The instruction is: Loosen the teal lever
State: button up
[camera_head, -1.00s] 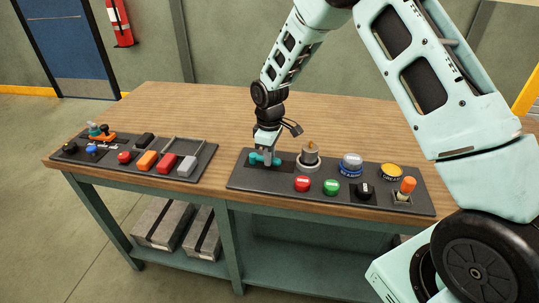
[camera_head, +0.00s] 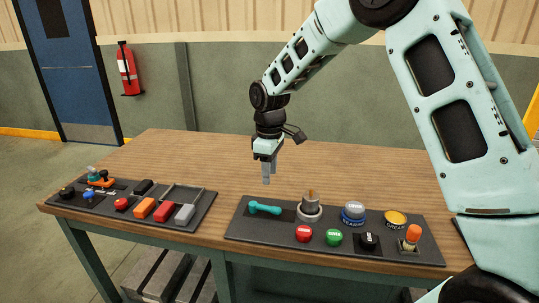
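The teal lever (camera_head: 266,209) lies nearly level across the left end of the right-hand black panel (camera_head: 283,235), with a rounded knob at each end. My gripper (camera_head: 267,182) points down above and behind the lever, clear of it, with nothing seen between its fingers. Its two grey fingers look close together from this side, and I cannot tell if there is a gap between them.
Beside the lever stands a round metal post (camera_head: 310,208). Red (camera_head: 304,234) and green (camera_head: 333,237) buttons, a blue-ringed button (camera_head: 353,213) and an orange-tipped switch (camera_head: 412,236) share the panel. Another control panel (camera_head: 200,213) is at left. The wooden table (camera_head: 190,150) behind is bare.

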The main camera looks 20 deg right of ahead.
notch_tip(320, 180, up, 6)
jog(key=shift+f, duration=0.1)
dwell(0.5)
